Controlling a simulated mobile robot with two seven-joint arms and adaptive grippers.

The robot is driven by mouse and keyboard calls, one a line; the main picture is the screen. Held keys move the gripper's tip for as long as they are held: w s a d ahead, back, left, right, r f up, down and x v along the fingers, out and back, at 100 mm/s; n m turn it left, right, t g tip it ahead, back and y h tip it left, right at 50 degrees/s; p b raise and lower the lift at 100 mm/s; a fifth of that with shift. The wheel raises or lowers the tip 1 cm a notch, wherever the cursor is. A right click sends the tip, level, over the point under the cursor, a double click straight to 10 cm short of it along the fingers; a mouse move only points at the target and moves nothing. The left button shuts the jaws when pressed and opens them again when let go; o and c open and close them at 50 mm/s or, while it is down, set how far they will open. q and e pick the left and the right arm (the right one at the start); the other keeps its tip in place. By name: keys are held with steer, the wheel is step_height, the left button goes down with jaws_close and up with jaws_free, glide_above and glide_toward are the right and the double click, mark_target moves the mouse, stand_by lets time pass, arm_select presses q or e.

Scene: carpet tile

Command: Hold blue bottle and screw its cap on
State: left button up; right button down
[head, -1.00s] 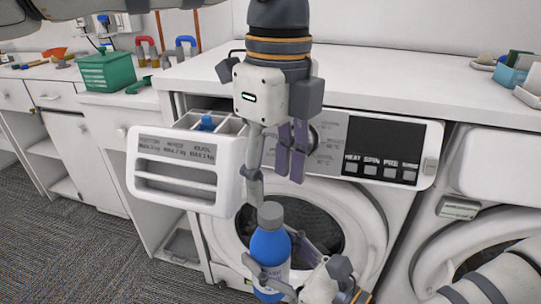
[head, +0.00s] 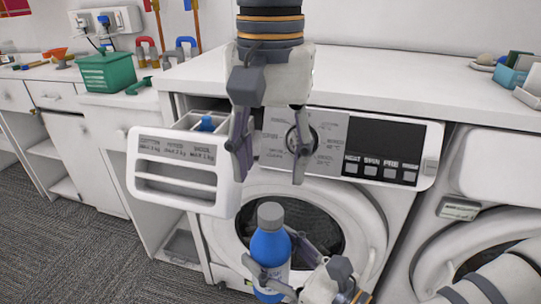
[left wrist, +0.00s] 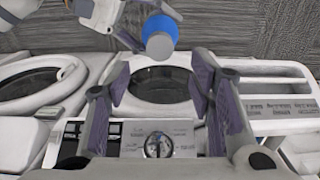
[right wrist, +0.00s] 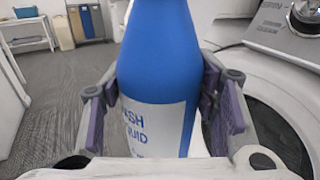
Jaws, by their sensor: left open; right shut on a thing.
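The blue bottle (head: 268,246) stands upright in front of the washer door, with a white label. A grey cap (head: 270,214) sits on its top; I cannot tell how tightly. The cap also shows from above in the left wrist view (left wrist: 159,46). My right gripper (head: 276,268) is shut on the bottle's body; the right wrist view shows a finger on each side of the bottle (right wrist: 160,60). My left gripper (head: 268,168) is open and empty, pointing down above the cap and apart from it.
A washer's detergent drawer (head: 180,190) is pulled out left of the bottle, with a blue piece (head: 206,124) inside. The washer's control panel (head: 375,150) is behind my left gripper. A green basket (head: 106,73) stands on the counter at the left.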

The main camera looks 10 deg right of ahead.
mark_target(271, 210)
arm_select(q)
step_height(271, 210, down, 8)
steer(key=shift+r, duration=0.1)
stand_by(0.4)
jaws_close()
steer(key=m, duration=0.5)
steer(key=shift+m, duration=0.3)
steer(key=m, duration=0.5)
steer(key=shift+o, duration=0.5)
jaws_free()
step_height(271, 210, up, 12)
